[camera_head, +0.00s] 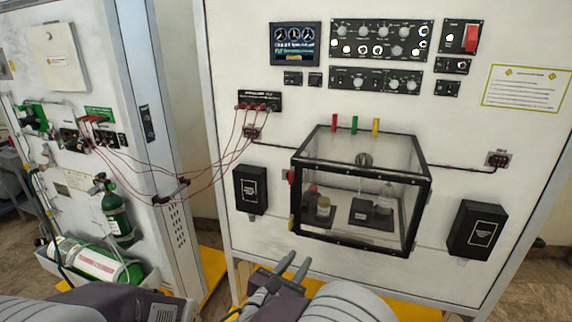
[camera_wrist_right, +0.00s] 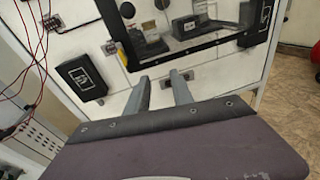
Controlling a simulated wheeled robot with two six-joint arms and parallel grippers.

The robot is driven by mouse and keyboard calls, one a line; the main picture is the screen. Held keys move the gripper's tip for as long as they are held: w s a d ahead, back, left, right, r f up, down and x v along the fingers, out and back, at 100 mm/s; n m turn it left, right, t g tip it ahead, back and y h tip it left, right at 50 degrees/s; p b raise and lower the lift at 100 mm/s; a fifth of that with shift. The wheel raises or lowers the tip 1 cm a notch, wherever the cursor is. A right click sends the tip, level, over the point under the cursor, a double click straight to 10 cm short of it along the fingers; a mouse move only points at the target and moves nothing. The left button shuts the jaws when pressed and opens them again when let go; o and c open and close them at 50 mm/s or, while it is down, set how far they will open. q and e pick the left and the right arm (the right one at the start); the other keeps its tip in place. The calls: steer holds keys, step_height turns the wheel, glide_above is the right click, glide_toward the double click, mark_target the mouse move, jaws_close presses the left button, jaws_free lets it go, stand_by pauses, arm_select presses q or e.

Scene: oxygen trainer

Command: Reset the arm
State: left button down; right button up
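My right gripper (camera_head: 294,262) is at the bottom middle of the head view, below and in front of the clear box (camera_head: 330,176) on the white panel. Its two grey fingers stand apart with nothing between them. In the right wrist view, the right gripper (camera_wrist_right: 160,82) is open and empty, with the panel and the box's dark lower frame beyond it. Grey and purple parts of my left arm show at the bottom left of the head view. My left gripper's fingers do not show.
The main white panel (camera_head: 235,120) carries switches, knobs and two black boxes (camera_head: 250,190) (camera_head: 476,229). Red wires (camera_head: 215,170) hang across to the left panel (camera_head: 60,100). Brown floor (camera_wrist_right: 296,95) is free at the right.

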steer(key=s+d+f+m+g+h, duration=0.1)
steer(key=s+d+f+m+g, duration=0.1)
steer(key=d+f+m+g, duration=0.35)
steer(key=s+d+f+m+g+h, duration=0.1)
steer(key=s+d+f+m+g, duration=0.15)
steer(key=d, duration=0.55)
steer(key=s+d+f+m+g+y, duration=0.1)
steer(key=s+f+m+y, duration=0.3)
steer(key=m, duration=0.7)
steer(key=s+d+f+m+g+y, duration=0.1)
steer(key=s+f+m+g+y, duration=0.2)
steer(key=s+m, duration=0.5)
steer(key=m+g+y, duration=0.1)
steer(key=m+y, duration=0.1)
steer(key=m, duration=0.1)
steer(key=shift+s+d+f+m+y, duration=0.3)
steer(key=shift+s+d+f, duration=0.05)
steer(key=shift+s, duration=0.05)
